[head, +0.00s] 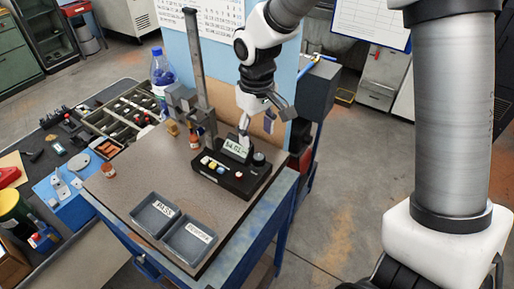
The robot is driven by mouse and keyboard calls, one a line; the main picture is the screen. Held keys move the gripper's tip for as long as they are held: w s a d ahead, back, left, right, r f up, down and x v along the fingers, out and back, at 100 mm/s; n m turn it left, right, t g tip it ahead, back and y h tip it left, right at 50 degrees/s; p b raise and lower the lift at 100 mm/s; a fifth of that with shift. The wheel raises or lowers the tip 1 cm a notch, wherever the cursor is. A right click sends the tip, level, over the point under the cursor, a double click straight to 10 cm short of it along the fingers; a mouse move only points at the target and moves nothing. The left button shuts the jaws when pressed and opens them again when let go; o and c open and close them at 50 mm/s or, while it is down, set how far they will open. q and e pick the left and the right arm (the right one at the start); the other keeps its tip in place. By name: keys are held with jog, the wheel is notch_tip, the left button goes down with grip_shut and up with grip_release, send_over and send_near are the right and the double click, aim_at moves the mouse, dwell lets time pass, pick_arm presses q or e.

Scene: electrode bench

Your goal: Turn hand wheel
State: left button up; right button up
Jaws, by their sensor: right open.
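My right gripper (265,118) hangs over the back right of the brown bench top (140,180). Its fingers are spread, with nothing seen between them. One finger reaches down in front of a black instrument (228,179) with a lit number display (236,148), several coloured buttons and a round dark knob (259,158). I cannot tell whether that finger touches it. A tall grey column stand (195,70) with grey blocks (180,98) is left of the gripper. I cannot make out a hand wheel clearly. My left gripper is not in view.
Two grey trays, labelled PASS (154,226) and REWORK (178,254), sit at the bench's front. A blue bottle (160,70) and a parts tray (122,118) are behind. A dark box (317,90) stands right of the gripper.

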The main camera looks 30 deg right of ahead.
aim_at(259, 157)
jog(key=shift+a+r, duration=0.1)
jog(key=shift+a, duration=0.05)
jog(key=shift+s+f, duration=0.15)
jog(key=shift+f, duration=0.2)
jog(key=f, duration=0.1)
jog(key=d+f+p, duration=0.1)
jog(key=f, duration=0.1)
jog(key=shift+s+d, duration=0.1)
jog(key=shift+s, duration=0.1)
jog(key=f, duration=0.2)
jog(key=f+p, duration=0.1)
jog(key=f, duration=0.1)
jog(key=shift+w+a, duration=0.25)
jog(key=shift+w, duration=0.1)
jog(key=shift+a+f, duration=0.1)
jog(key=shift+s, duration=0.15)
jog(key=c, duration=0.5)
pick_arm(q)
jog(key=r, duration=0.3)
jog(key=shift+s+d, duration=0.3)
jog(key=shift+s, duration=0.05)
pick_arm(e)
jog(key=c, duration=0.7)
